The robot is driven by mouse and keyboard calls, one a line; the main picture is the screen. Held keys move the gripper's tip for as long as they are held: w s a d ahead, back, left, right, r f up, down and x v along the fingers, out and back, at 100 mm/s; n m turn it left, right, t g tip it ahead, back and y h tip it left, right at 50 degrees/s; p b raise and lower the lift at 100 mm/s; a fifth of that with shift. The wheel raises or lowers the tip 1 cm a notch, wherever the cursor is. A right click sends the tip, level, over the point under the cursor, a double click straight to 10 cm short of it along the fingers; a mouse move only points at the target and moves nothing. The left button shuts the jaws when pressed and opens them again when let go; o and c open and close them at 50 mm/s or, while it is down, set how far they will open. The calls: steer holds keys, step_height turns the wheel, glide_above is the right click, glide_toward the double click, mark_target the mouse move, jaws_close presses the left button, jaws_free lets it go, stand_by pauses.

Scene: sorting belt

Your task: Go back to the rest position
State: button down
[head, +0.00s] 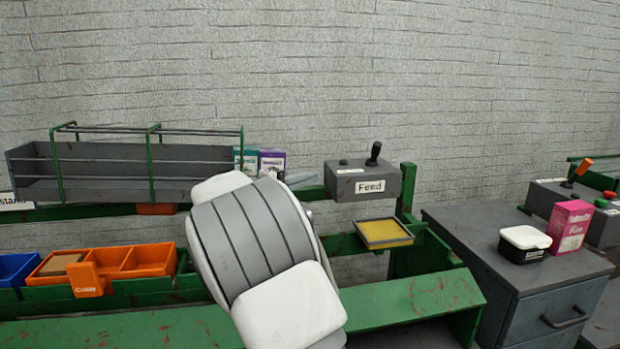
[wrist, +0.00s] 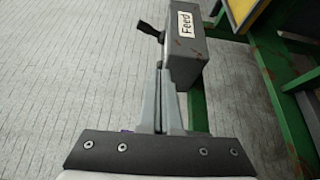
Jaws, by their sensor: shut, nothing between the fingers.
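My gripper (wrist: 163,75) is shut and empty in the wrist view. Its fingertips point at the side of the grey Feed box (wrist: 186,50), close to it; I cannot tell whether they touch. The box's black lever (wrist: 149,30) tilts away to the left in that view. In the head view my white and grey arm reaches up from the bottom centre and hides most of my gripper. The Feed box (head: 348,178) with its black lever (head: 374,153) stands on the green frame just right of my arm.
Left are a grey wire-railed rack (head: 100,175), orange bins (head: 143,262) and a blue bin (head: 15,270). A yellow tray (head: 384,232) sits below the Feed box. At right, a grey cabinet (head: 460,235) carries a black-and-white tub (head: 524,244) and a pink box (head: 569,226).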

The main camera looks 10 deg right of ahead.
stand_by(0.4)
steer(key=s+d+f+m+g+y, duration=0.25)
steer(key=s+d+y, duration=0.2)
steer(key=s, duration=0.45)
steer(key=s+d+f+m+g+y, duration=0.1)
steer(key=s+d+g+y, duration=0.3)
steer(key=s, duration=0.5)
steer(key=s+a+f+m+t+y, duration=0.1)
steer(key=s+a+f+y, duration=0.15)
steer(key=s, duration=0.55)
steer(key=s+a+f+m+t+y, duration=0.1)
steer(key=s+a+y, duration=0.15)
steer(key=s, duration=0.45)
steer(key=s+a+f+m+t+y, duration=0.1)
steer(key=s+a+f+y, duration=0.15)
steer(key=s, duration=0.55)
step_height(320, 180, up, 27)
steer(key=p, duration=2.7)
steer(key=shift+a+r+h, duration=0.15)
steer(key=shift+a+h, duration=0.25)
steer(key=shift+a, duration=0.05)
steer(key=shift+s, duration=0.1)
